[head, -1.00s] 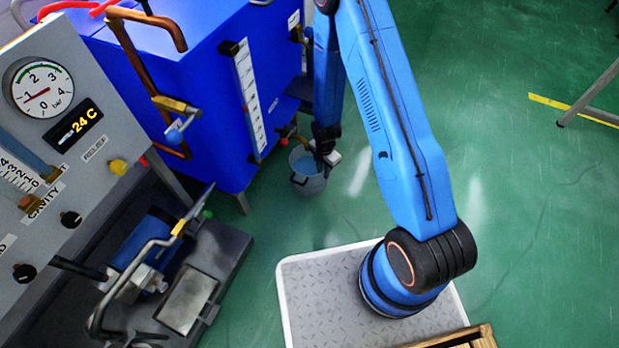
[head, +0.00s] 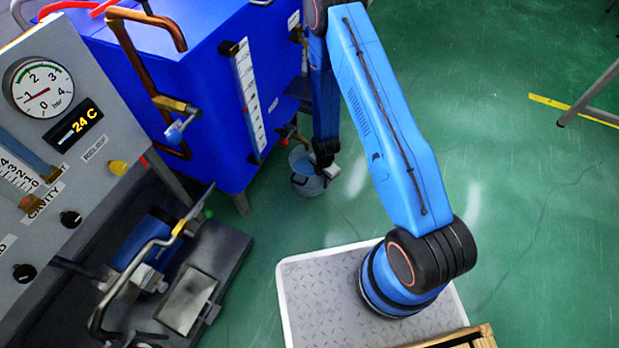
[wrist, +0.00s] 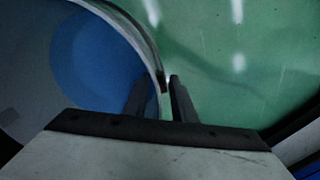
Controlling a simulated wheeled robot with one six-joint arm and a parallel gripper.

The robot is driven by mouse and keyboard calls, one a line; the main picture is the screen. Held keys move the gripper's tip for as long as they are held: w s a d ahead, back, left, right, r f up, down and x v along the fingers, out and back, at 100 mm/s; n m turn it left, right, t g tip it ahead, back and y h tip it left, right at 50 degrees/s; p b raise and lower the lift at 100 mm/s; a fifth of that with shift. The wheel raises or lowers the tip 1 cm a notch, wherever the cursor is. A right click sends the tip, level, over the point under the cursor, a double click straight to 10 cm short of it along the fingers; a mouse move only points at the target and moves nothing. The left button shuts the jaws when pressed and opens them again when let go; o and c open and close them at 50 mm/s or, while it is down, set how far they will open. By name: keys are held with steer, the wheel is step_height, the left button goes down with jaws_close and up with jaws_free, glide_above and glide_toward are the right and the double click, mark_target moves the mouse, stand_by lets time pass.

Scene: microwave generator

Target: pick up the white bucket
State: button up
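The white bucket (head: 310,187) stands on the green floor beside the blue cabinet, with blue liquid in it and a dark handle at its front. In the wrist view the bucket (wrist: 25,75) fills the upper left, with its pale curved rim running down to my fingers. My gripper (head: 325,165) is at the bucket's right side. In the wrist view my gripper (wrist: 160,90) has one dark finger inside the rim and one outside. The gap is narrow, and I cannot tell whether both fingers press on the wall.
The blue cabinet (head: 215,90) with pipes and a tap stands close behind and left of the bucket. A grey gauge panel (head: 75,120) and a low machine (head: 185,290) are at the left.

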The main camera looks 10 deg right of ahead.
steer(key=shift+c, duration=0.3)
jaws_close()
stand_by(1.1)
